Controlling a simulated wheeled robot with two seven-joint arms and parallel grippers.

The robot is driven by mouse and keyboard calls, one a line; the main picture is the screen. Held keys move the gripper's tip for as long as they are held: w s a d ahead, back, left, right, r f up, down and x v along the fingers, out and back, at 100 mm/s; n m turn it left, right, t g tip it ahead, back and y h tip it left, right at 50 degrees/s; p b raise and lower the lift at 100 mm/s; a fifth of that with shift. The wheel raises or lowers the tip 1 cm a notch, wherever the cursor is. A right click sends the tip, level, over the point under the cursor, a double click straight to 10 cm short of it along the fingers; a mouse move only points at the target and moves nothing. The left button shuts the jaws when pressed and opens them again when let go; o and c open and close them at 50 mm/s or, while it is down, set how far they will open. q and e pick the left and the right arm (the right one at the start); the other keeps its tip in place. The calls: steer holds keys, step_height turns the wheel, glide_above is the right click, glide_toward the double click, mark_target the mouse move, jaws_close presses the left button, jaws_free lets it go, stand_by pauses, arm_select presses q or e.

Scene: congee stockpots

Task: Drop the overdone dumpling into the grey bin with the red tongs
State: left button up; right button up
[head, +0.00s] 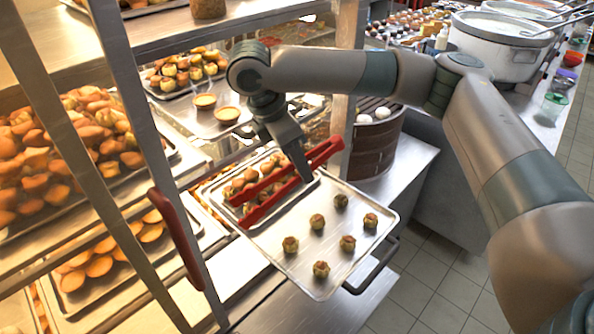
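Several dumplings sit spaced apart on the bare right part of the tray (270,240). One of them, a darker dumpling (341,201), is at the back right of the group, apart from the tongs' tips. No grey bin is recognisable. My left gripper is not in view.
A glass-and-metal display case with pastry trays (108,150) fills the left; its red handle (176,240) stands out near the tray. A round dark steamer (374,150) stands behind the tray. Large pots (497,45) are at the back right. Tiled floor (425,285) is open at lower right.

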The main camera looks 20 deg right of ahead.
steer(key=n+t, duration=0.1)
steer(key=n, duration=0.1)
steer(key=w+d+r+n+t, duration=0.1)
steer(key=n, duration=0.1)
steer(key=w+d+r+n+t+h, duration=0.1)
steer(key=n, duration=0.1)
steer(key=shift+n, duration=0.3)
steer(key=w+d+r+n+t+y, duration=0.4)
steer(key=d+r+n+t+y, duration=0.3)
steer(key=n, duration=0.8)
steer(key=shift+w+d+r+n+t+y+p, duration=0.3)
steer(key=shift+w+d+r+n+y+p, duration=0.25)
steer(key=shift+y, duration=0.45)
steer(key=shift+s+d, duration=0.1)
steer(key=shift+s, duration=0.05)
steer(key=shift+f+m, duration=0.1)
steer(key=shift+m, duration=0.15)
